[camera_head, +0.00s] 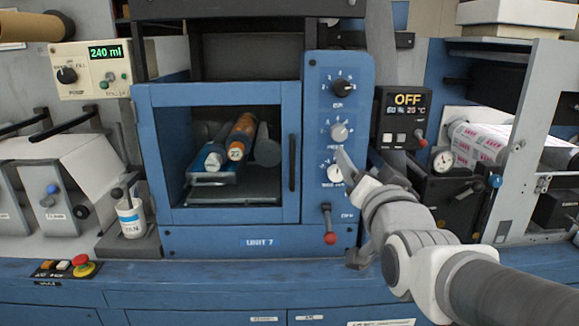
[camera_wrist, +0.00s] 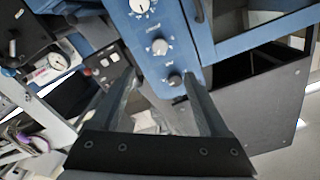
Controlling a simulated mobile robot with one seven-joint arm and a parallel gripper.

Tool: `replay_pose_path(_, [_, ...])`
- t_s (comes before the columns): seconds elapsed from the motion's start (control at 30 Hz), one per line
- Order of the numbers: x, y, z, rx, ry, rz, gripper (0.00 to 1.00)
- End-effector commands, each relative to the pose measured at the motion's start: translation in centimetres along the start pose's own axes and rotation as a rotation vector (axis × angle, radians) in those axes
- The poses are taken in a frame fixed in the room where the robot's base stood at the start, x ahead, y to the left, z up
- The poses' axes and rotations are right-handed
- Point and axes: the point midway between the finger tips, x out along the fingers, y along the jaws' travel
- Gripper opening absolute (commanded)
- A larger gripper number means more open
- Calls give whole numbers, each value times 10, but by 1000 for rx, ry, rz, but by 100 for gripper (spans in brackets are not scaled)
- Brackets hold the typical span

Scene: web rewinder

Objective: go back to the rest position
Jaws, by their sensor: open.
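My gripper (camera_head: 347,160) is in front of the blue control panel (camera_head: 352,85) of the unit, close to its lowest knob (camera_head: 333,173). In the wrist view my gripper (camera_wrist: 160,82) is open, with its two dark fingers apart and nothing held. The lowest knob (camera_wrist: 174,80) shows between the fingertips there. I cannot tell whether a finger touches the panel. My arm reaches in from the lower right.
Left of the panel, the blue-framed chamber (camera_head: 160,160) holds a blue and an orange roller. A red-tipped lever (camera_head: 330,237) hangs below the knobs. The display box (camera_head: 404,108) reads OFF. A white cup (camera_head: 131,219) stands left. A red button (camera_head: 81,262) sits front left.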

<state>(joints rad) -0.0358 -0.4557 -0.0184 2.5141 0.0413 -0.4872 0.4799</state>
Motion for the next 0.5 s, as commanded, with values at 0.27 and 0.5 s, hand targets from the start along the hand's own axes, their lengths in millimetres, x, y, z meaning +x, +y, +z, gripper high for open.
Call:
replay_pose_path(0.27, [-10,0,0,0,1,0,79])
replay_pose_path(0.5, [-10,0,0,-1,0,0,79])
